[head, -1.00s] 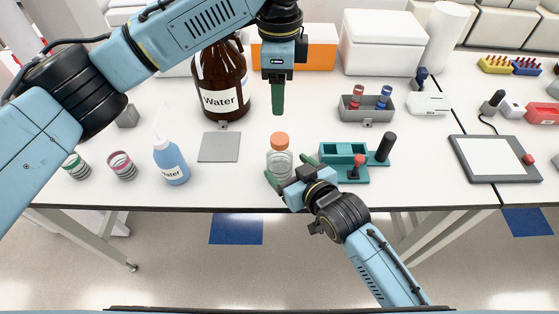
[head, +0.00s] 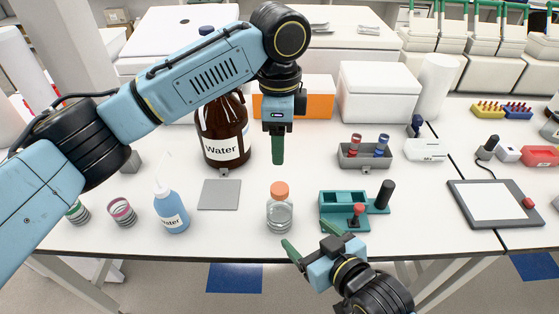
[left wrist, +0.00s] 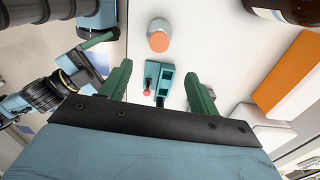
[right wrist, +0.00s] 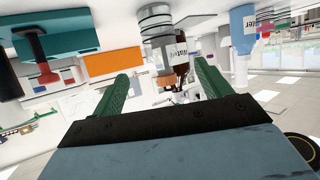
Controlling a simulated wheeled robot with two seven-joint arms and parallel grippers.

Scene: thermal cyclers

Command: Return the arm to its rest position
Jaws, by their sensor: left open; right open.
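My left gripper (head: 277,150) hangs pointing down over the back middle of the bench, in front of the orange box. Its green fingers stand apart with nothing between them in the left wrist view (left wrist: 160,85). My right gripper (head: 308,245) is low at the bench's front edge, below the orange-capped bottle (head: 279,214). Its fingers are apart and empty in the right wrist view (right wrist: 160,85). The bottle stands upright on the bench, clear of both grippers.
A teal block rack (head: 335,200) stands right of the bottle, a large brown Water bottle (head: 222,135) behind left. A grey tube rack (head: 365,158), a blue Water squeeze bottle (head: 172,212) and a flat grey pad (head: 219,194) are also on the bench. Bare bench surrounds the orange-capped bottle.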

